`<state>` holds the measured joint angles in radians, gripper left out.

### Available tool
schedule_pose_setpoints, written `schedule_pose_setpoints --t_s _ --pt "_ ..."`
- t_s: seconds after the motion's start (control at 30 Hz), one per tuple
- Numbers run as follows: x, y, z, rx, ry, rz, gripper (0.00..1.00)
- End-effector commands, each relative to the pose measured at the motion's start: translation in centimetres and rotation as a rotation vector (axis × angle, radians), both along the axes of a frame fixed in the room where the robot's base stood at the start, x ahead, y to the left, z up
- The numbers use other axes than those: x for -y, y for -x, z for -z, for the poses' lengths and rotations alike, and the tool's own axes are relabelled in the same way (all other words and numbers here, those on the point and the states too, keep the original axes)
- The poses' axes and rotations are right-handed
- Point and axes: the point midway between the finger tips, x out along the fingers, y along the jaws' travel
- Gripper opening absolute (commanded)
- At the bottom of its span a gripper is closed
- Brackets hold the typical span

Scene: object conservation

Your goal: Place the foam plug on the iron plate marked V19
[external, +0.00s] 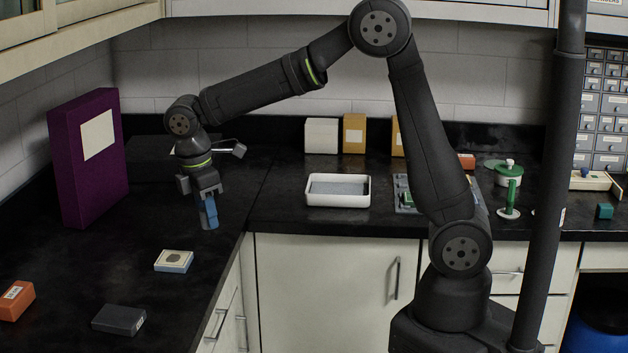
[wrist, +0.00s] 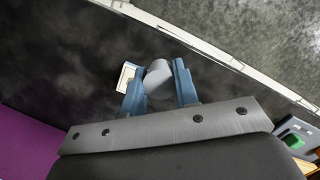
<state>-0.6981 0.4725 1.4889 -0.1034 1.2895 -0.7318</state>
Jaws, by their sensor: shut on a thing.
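My gripper (external: 208,218) points down above the left part of the black counter, its blue fingers shut on a grey cylinder, which looks like the foam plug (wrist: 157,76). In the wrist view the plug sits between the two fingers. The external view mostly hides it, and I cannot tell its gap to the counter. A dark grey block (external: 118,320) with a small white label lies at the front left and may be the iron plate. Its marking is too small to read. My gripper is behind it and to its right, well apart.
A pale box (external: 173,261) with a grey disc on top lies between my gripper and the dark block. An orange labelled block (external: 16,301) is at the far left. A tall purple box (external: 88,160) stands behind. A white tray (external: 337,177) is to the right. The counter's front edge is close.

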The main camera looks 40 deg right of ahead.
Motion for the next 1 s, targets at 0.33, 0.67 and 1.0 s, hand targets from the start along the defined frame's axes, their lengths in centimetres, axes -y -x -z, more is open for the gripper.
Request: schedule_pose_setpoints --t_s 0.33,0.67,1.0 --pt "-4.1 0.6 -0.8 -0.007 -0.031 -0.549 0.07" --pt "-8.7 1.6 -1.6 -0.004 -0.029 -1.173 0.07" --pt "-12.0 2.7 -2.2 0.002 -0.001 -1.616 0.07"
